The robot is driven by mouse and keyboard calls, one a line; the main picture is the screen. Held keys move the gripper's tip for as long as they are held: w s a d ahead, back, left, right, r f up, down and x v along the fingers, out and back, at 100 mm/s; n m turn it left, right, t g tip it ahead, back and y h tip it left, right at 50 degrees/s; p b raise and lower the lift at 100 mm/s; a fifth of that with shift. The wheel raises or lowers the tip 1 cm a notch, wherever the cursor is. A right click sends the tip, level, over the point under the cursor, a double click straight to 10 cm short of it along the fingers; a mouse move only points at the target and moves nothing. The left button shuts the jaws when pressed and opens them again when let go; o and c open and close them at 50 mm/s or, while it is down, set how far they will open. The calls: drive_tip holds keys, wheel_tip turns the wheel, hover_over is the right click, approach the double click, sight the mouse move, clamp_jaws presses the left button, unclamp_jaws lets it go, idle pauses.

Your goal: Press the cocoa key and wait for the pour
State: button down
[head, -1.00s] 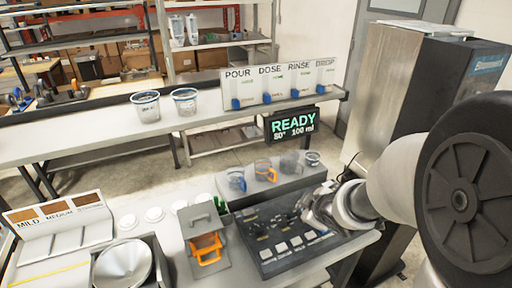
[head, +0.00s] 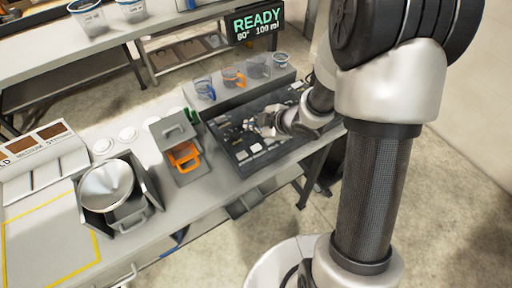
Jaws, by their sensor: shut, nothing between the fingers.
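The dark key panel (head: 238,147) lies on the near table, with several light keys along its front side. The key labels are too small to read, so I cannot tell which is cocoa. My gripper (head: 266,130) is shut and empty over the panel's middle; whether it touches a key cannot be told. My wrist hides the right part of the panel. Behind the panel, mugs stand in a row on a grey ledge (head: 222,104): a blue one (head: 204,88), an orange one (head: 233,78) and others. The display (head: 256,22) reads READY, 80°, 100 ml.
A grey box with an orange handle (head: 184,155) stands left of the panel. Clear tubs (head: 88,17) stand on the back table.

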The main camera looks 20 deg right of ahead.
sight(255, 149)
wheel_tip(255, 149, down, 8)
drive_tip(key=b, duration=0.7)
idle(1.0)
drive_tip(key=shift+f+b, duration=0.3)
drive_tip(key=shift+f, duration=0.1)
drive_tip(key=shift+f+b, duration=0.45)
drive_tip(key=shift+f, duration=0.05)
idle(0.5)
drive_tip(key=shift+r, duration=0.1)
drive_tip(key=shift+r+p, duration=0.85)
drive_tip(key=shift+p, duration=0.05)
wheel_tip(255, 149, up, 5)
drive_tip(key=p, duration=0.5)
drive_tip(key=shift+r, duration=0.1)
